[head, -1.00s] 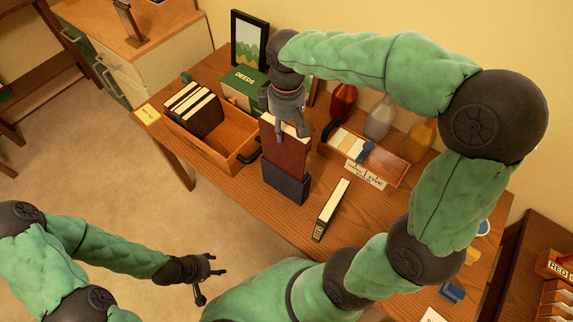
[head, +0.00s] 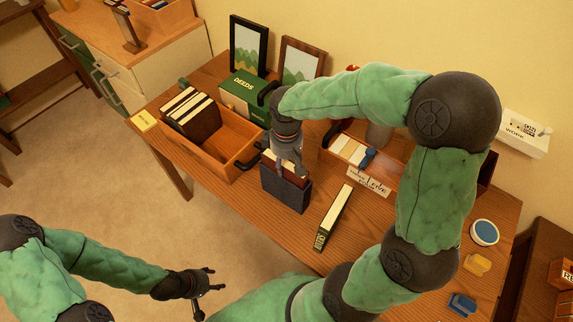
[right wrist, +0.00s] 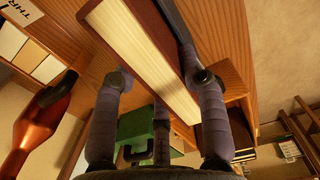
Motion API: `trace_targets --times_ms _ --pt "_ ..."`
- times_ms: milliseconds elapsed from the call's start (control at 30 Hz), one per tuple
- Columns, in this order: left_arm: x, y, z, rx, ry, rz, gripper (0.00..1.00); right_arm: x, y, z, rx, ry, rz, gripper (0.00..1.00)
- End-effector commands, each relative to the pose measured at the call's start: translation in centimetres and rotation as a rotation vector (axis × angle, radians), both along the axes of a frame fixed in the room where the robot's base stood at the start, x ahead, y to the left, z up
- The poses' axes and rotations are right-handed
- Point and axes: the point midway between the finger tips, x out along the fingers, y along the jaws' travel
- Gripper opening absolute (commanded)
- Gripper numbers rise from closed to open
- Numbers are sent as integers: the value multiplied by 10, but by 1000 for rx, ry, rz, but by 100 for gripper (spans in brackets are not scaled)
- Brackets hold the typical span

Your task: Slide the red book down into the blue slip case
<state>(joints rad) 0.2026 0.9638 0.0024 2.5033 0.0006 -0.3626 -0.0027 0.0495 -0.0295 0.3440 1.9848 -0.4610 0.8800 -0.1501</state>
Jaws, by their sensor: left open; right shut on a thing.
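The red book (head: 294,180) stands upright with most of its length inside the dark blue slip case (head: 284,193) on the desk. Only a short red strip shows above the case's rim. My right gripper (head: 289,169) comes from above and is shut on the book's top end, close over the case. In the right wrist view, the red book (right wrist: 140,52) shows its cream page edges between the fingers. How deep its lower end sits is hidden inside the case. My left gripper (head: 207,283) is open and empty, off the desk's front edge at lower left.
A wooden box (head: 219,151) with dark books stands left of the case, with a green DEEDS box (head: 243,91) behind. A black-and-cream book (head: 334,217) lies close on the right. A wooden card tray (head: 390,168) stands behind. The desk's front edge is near the case.

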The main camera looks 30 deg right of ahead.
Motion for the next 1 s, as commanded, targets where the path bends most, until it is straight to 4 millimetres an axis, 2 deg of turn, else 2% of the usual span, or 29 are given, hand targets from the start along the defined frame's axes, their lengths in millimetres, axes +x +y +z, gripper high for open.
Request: trace_targets --times_ms 400,433,500,833,1000 --pt "0 0 -3 0 0 0 55 1 -1 -5 0 -4 -1 0" --pt "0 0 -3 0 0 0 55 1 0 -6 0 -2 0 48" --pt "0 0 -2 0 0 0 55 0 0 -5 0 -2 0 66" --pt "0 0 -2 0 0 0 55 0 0 -4 0 -2 0 66" --pt "0 0 4 0 0 0 55 1 0 9 -1 -4 0 66"
